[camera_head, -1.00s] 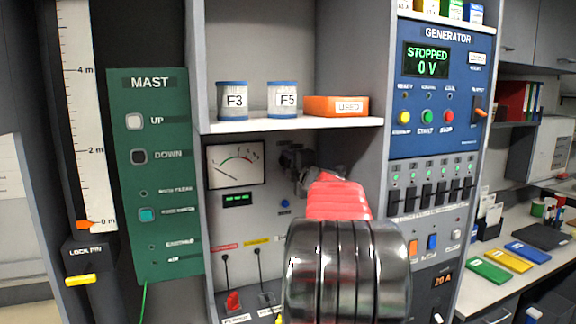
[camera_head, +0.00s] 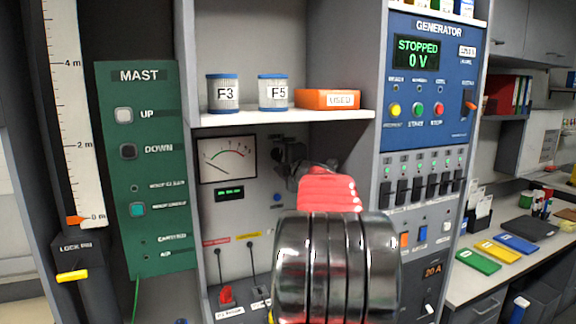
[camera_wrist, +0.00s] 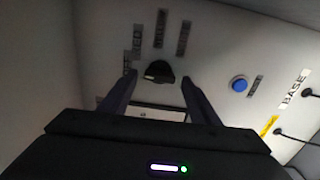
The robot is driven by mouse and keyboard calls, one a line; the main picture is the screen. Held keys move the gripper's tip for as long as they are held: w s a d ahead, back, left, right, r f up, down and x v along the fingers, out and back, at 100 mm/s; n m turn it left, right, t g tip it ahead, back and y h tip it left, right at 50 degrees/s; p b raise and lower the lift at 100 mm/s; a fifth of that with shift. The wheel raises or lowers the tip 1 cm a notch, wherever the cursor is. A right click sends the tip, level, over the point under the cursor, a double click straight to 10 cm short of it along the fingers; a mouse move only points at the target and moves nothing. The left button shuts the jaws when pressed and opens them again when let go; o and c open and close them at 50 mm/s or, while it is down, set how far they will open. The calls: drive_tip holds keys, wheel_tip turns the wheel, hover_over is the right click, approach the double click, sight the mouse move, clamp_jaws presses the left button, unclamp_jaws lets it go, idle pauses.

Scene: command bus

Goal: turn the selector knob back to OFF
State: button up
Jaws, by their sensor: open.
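The black selector knob (camera_wrist: 160,72) shows in the wrist view on a pale panel, with small dark labels around it. The label words and the knob's setting are too blurred to read surely. My gripper (camera_wrist: 158,82) is open, with one dark finger on each side of the knob in the picture. I cannot tell whether either finger touches it. In the head view my gripper (camera_head: 290,155) is at the panel, right of the needle meter, partly behind my red and chrome arm. The knob is hidden there.
A blue button (camera_wrist: 239,84) sits right of the knob, also seen in the head view (camera_head: 277,197). A shelf (camera_head: 285,116) with filter cans and an orange box (camera_head: 327,99) is above. The needle meter (camera_head: 227,159) is left; the generator panel (camera_head: 433,80) is right.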

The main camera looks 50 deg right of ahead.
drive_tip(key=v, duration=1.3)
drive_tip(key=shift+a+f, duration=0.1)
idle(0.4)
drive_tip(key=w+a+f+m+g+y, duration=0.1)
drive_tip(key=w+a+f+m+g, duration=0.2)
drive_tip(key=a, duration=0.9)
drive_tip(key=w+a+f+m+g, duration=0.15)
drive_tip(key=a+f+m, duration=0.3)
drive_tip(key=a, duration=0.75)
drive_tip(key=s+a+f+m+g+y, duration=0.1)
drive_tip(key=s+a+f+y, duration=0.1)
drive_tip(key=s+a+f, duration=0.3)
drive_tip(key=s+a+f+m+g+y, duration=0.2)
drive_tip(key=s+a+f, duration=0.3)
drive_tip(key=a, duration=0.8)
drive_tip(key=s+a+f+m+g+y, duration=0.1)
drive_tip(key=s+a+f+g+y, duration=0.1)
drive_tip(key=s+a+f+y, duration=0.2)
drive_tip(key=s+a+f, duration=0.1)
drive_tip(key=a+f, duration=0.2)
drive_tip(key=a, duration=0.3)
drive_tip(key=shift+s+f, duration=0.25)
drive_tip(key=shift+f, duration=0.15)
drive_tip(key=shift+m, duration=0.25)
